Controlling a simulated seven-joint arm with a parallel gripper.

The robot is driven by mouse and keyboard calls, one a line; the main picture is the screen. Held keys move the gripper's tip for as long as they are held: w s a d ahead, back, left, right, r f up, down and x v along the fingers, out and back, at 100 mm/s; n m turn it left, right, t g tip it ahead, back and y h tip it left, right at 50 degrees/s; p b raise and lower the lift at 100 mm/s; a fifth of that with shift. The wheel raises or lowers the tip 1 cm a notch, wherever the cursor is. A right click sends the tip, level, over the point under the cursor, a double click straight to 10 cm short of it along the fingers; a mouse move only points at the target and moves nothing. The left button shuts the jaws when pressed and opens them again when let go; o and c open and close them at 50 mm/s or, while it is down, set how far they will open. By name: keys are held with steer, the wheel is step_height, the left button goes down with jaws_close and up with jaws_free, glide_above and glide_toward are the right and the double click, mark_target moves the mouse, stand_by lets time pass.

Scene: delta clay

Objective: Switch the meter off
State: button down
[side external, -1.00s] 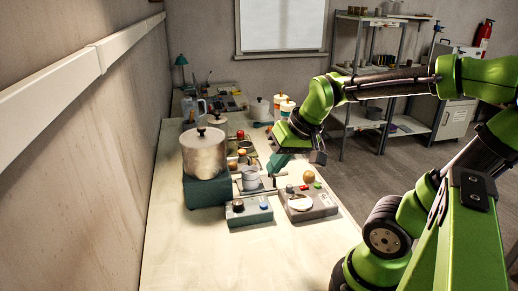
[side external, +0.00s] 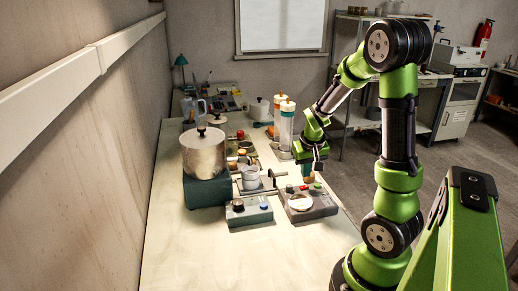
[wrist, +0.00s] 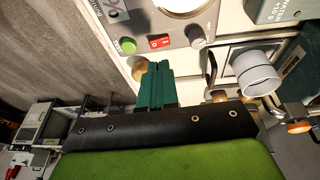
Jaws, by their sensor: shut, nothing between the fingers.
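A grey instrument box (side external: 312,211) with a round white plate stands at the front right of the table; I take it as the meter, though no label confirms it. In the wrist view its panel (wrist: 178,28) shows a green button (wrist: 127,45), a red rocker switch (wrist: 159,42) and a grey knob (wrist: 203,36). My gripper (wrist: 160,66) has its teal fingers shut and empty, pointing at the panel edge below the red switch, apart from it in the picture. In the side view my gripper (side external: 308,178) hangs over the box's back edge, partly hiding a wooden knob.
A teal box (side external: 249,211) with knobs stands left of the grey one. A metal cup (side external: 250,179) on a stand is behind it, and a large metal pot (side external: 204,154) on a teal base is farther left. Two tall clear cylinders (side external: 286,125) stand behind my gripper. The front table is bare.

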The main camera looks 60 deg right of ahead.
mark_target(306, 186)
steer(key=shift+s+d+f, duration=0.1)
steer(key=shift+s+f, duration=0.05)
steer(key=shift+f, duration=0.85)
steer(key=shift+s+d+f, duration=0.1)
steer(key=shift+f, duration=0.85)
